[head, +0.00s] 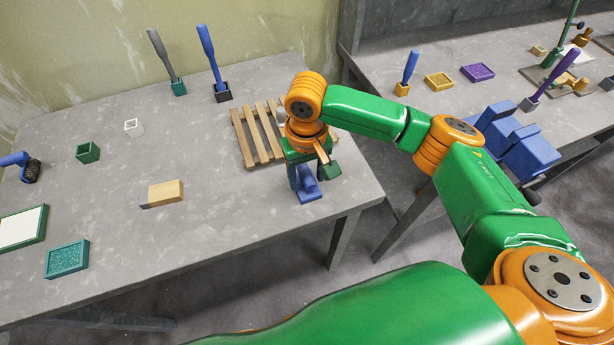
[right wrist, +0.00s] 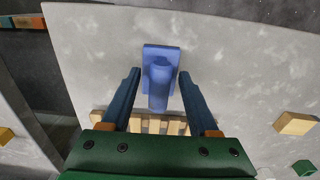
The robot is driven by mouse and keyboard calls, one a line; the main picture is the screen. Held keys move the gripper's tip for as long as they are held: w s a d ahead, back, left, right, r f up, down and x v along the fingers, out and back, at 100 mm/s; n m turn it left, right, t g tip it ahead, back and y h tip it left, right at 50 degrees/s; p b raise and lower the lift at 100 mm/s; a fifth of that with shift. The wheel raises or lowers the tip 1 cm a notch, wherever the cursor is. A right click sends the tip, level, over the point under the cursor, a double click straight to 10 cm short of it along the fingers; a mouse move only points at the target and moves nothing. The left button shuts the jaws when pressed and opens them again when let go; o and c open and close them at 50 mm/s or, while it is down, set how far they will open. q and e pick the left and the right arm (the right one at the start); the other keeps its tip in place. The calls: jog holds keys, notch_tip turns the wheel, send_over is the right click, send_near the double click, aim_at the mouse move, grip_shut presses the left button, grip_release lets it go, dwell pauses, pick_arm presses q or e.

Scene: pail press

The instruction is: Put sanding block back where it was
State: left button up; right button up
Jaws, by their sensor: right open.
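A blue block with a raised rounded handle (head: 307,187) sits near the right front edge of the grey table. In the right wrist view it shows as a flat blue plate with its handle (right wrist: 160,75). I cannot tell for sure whether this or the plain tan block (head: 165,192) is the sanding block. My right gripper (head: 312,178) is open, low over the blue block, with its fingers (right wrist: 160,82) on either side of the handle. I see a gap on both sides, so it is not gripped. My left gripper is not in view.
A wooden slat pallet (head: 258,135) lies just behind the gripper. The table middle is mostly clear. A second table (head: 460,110) stands right, across a gap.

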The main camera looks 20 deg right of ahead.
aim_at(307, 175)
notch_tip(307, 175, up, 11)
jog(key=shift+r, duration=0.15)
dwell(0.4)
